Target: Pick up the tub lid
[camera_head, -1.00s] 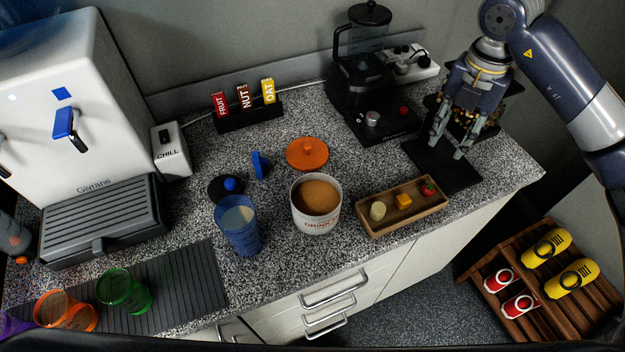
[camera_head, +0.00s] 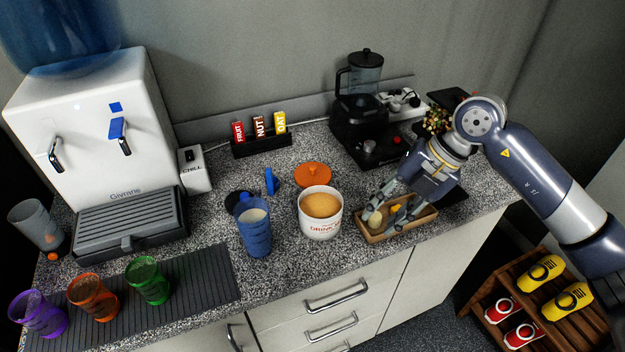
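The orange lid (camera_head: 313,175) with a small knob lies flat on the speckled counter. It is just behind the white tub (camera_head: 321,228) of brown powder, which stands open. The tub's front hides a little of the lid's near edge. My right gripper (camera_head: 387,214) points down over the wooden tray (camera_head: 374,236), to the right of the tub. Its fingers are spread, with no lid between them. It is apart from the orange lid and partly hides the tray's contents. My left gripper is out of view.
A blue shaker cup (camera_head: 256,236) stands left of the tub, with a dark lid (camera_head: 238,198) and a blue scoop (camera_head: 270,181) behind it. A bar rack (camera_head: 262,148) and a blender (camera_head: 362,125) stand at the back. Counter left of the orange lid is partly clear.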

